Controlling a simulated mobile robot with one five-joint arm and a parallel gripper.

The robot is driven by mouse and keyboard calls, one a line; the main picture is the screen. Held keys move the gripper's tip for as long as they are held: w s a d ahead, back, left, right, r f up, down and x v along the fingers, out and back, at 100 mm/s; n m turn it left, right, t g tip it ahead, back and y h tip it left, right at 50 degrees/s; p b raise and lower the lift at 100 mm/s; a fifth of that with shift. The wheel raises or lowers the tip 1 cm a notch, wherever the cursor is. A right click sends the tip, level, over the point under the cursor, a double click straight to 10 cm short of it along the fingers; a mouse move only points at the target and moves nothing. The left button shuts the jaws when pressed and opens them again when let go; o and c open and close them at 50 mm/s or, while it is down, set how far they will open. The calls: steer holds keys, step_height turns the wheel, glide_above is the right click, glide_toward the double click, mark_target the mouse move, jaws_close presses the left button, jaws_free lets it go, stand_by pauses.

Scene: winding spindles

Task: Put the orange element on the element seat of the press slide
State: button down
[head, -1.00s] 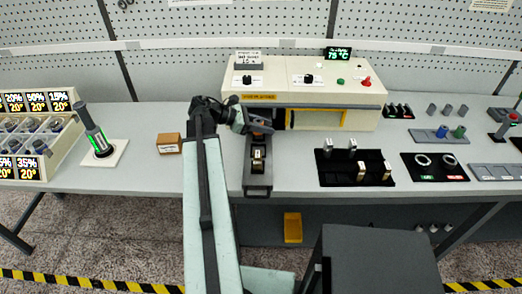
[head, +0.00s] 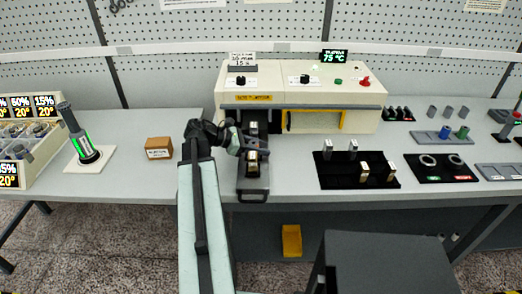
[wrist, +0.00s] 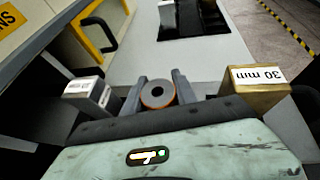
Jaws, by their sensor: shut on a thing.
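The orange element (wrist: 158,94) shows end-on in the wrist view as a grey round face with a dark centre hole and an orange rim. My gripper (wrist: 160,90) is shut on it, one grey finger on each side. In the head view my gripper (head: 241,146) is over the left side of the press slide (head: 253,183), in front of the press (head: 300,100). A silver block (wrist: 90,93) and a gold block marked 30 mm (wrist: 256,82) flank the gripper. The gold block also shows on the slide in the head view (head: 253,161). The element seat is hidden.
A black tray (head: 330,180) with silver and gold blocks lies to the right. A small brown box (head: 158,148) and a dark cylinder with a green display (head: 83,140) stand to the left.

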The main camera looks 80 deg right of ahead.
steer(key=c, duration=1)
jaws_free()
steer(key=shift+f, duration=0.1)
steer(key=shift+r, duration=0.25)
steer(key=p+v, duration=0.5)
steer(key=v, duration=0.7)
steer(key=shift+f, duration=0.1)
